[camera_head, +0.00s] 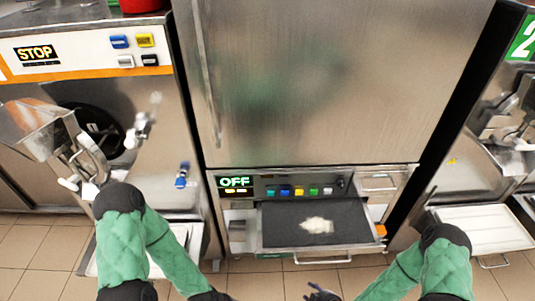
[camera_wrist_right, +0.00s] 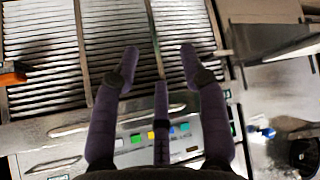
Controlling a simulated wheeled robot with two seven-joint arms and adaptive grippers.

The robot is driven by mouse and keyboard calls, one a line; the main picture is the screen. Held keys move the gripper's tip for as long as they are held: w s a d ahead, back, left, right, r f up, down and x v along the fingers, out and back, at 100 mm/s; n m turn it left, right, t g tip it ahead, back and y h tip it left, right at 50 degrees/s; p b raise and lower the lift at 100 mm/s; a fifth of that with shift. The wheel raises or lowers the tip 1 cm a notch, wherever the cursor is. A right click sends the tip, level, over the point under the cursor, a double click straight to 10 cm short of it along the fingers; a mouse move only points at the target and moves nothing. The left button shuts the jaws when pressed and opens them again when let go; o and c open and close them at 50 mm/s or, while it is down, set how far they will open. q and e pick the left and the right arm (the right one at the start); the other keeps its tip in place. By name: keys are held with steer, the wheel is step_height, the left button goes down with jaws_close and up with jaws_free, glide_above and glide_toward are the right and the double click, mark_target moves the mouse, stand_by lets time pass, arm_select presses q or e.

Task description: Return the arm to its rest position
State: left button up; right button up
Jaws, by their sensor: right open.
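My right arm (camera_head: 447,265) comes in from the lower right of the head view, in a green padded sleeve with dark joints. My right gripper (camera_head: 322,293) shows only as small dark fingers at the bottom edge. In the right wrist view my right gripper (camera_wrist_right: 160,62) has its dark fingers spread apart with nothing between them. Behind the fingers are a ribbed metal grille and a panel with coloured buttons. My left arm (camera_head: 122,245) is folded at the lower left. Its dark end is at the bottom edge, and the left fingers cannot be made out.
The middle cabinet has a panel reading OFF (camera_head: 235,182). Below it an open drawer with a dark tray (camera_head: 280,237) holds a whitish lump (camera_head: 317,225). A machine marked STOP (camera_head: 37,53) stands left, and another machine with a white tray (camera_head: 485,230) stands right. Tiled floor shows between them.

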steer(key=s+a+r+m+g, duration=0.2)
steer(key=s+a+m+g, duration=0.5)
steer(key=m, duration=0.3)
steer(key=shift+s+r+m, duration=0.3)
steer(key=shift+s+m, duration=0.1)
steer(key=shift+s, duration=0.2)
steer(key=shift+d, duration=0.1)
